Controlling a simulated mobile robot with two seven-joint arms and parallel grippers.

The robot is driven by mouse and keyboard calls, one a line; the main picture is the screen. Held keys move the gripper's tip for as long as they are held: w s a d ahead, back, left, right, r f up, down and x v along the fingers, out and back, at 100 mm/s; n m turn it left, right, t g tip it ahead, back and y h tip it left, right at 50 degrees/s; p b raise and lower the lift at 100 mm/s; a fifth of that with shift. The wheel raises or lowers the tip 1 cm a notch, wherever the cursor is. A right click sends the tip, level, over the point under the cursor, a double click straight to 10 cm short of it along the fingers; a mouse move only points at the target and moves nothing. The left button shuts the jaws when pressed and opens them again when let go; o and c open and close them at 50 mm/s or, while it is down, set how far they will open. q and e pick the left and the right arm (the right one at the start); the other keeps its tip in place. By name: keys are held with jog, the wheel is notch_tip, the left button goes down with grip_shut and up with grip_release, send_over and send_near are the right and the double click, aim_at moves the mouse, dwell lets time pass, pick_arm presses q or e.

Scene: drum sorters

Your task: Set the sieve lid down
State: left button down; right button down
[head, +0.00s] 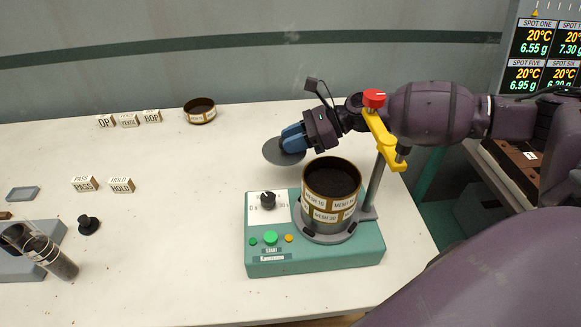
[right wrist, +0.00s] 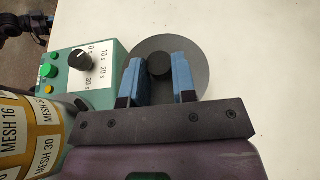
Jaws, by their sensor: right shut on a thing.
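A yellow clamp arm with a red knob (head: 374,98) stands on a post behind the stack, close to my right arm. A round pan (head: 200,110) and label blocks (head: 129,120) are at the back. A jar of dark grains (head: 45,252) lies tilted at left. The table's middle is clear.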

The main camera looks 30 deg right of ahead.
notch_tip(320, 180, down, 3)
jog(key=shift+r, duration=0.15)
notch_tip(320, 180, down, 5)
jog(key=shift+r+b, duration=0.15)
jog(key=shift+b, duration=0.55)
jog(key=shift+f, duration=0.35)
pick_arm(q)
jog(key=shift+w+d+f, duration=0.15)
jog(key=shift+w+f, duration=0.25)
jog(key=shift+w, duration=0.1)
jog(key=shift+s+f, duration=0.1)
pick_arm(e)
jog(key=shift+f, duration=0.15)
jog(key=c, duration=1.4)
grip_release()
jog(key=o, duration=0.5)
pick_arm(q)
jog(key=shift+s+f, duration=0.2)
jog(key=shift+s, duration=0.15)
